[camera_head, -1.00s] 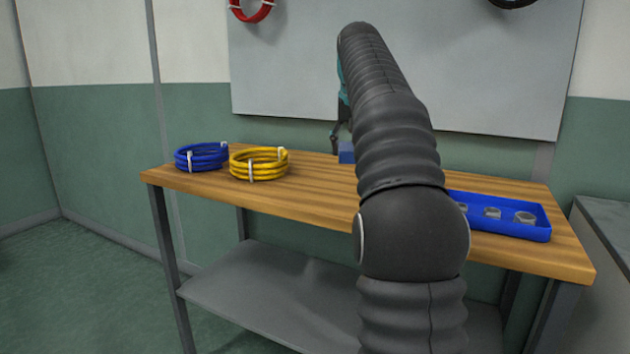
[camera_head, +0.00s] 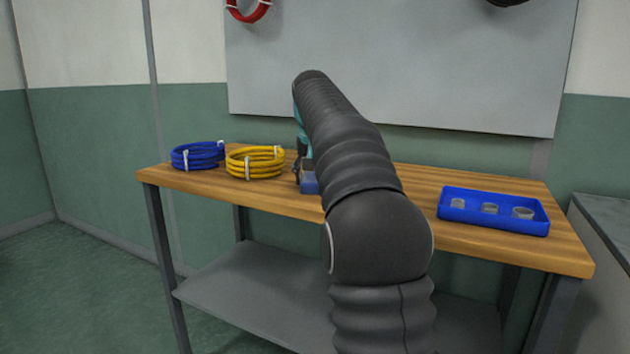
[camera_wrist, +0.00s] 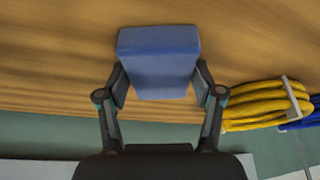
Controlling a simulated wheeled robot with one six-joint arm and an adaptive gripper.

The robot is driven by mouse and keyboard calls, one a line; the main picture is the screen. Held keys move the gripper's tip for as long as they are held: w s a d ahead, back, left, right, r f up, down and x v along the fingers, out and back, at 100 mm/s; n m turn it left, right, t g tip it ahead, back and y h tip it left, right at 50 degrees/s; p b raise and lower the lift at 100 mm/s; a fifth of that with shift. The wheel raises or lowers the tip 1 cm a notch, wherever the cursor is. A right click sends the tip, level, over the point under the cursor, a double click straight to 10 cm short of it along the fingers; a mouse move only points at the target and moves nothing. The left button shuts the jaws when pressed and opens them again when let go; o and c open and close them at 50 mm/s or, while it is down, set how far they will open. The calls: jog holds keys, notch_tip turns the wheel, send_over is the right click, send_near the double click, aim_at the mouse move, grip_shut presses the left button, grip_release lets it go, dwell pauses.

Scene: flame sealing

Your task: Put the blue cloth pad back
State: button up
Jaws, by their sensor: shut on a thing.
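The blue cloth pad (camera_wrist: 157,58) is a small block between the two fingers of my gripper (camera_wrist: 158,88) in the wrist view. My gripper is shut on it. In the head view a part of the pad (camera_head: 309,183) shows low over the wooden table (camera_head: 410,183), just right of the yellow coil. My arm hides most of my gripper there. I cannot tell whether the pad touches the table top.
A yellow coil (camera_head: 255,162) and a blue coil (camera_head: 197,155) lie at the table's left. A blue tray (camera_head: 493,226) with metal rings stands at the right. A grey board (camera_head: 400,70) is on the wall behind. The table between my arm and the tray is clear.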

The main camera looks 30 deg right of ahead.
jog(key=o, duration=1.1)
jog(key=p+v, duration=0.1)
jog(key=v, duration=0.9)
jog(key=shift+r+p, duration=0.15)
jog(key=shift+p, duration=0.25)
jog(key=shift+v, duration=0.9)
jog(key=s+a+f+n+y, duration=0.1)
jog(key=s+a+f+n, duration=0.1)
jog(key=s+a+f, duration=0.4)
jog(key=s+a+f+n, duration=0.1)
jog(key=s+a+f, duration=0.1)
jog(key=s+a, duration=0.5)
jog(key=s+a+f+n+t+y, duration=0.1)
jog(key=s+a+f+n, duration=0.1)
jog(key=s+f, duration=1.7)
jog(key=shift+s+a+f+n+t, duration=0.3)
jog(key=shift+s+a+f+n, duration=0.1)
jog(key=shift+a+f, duration=0.35)
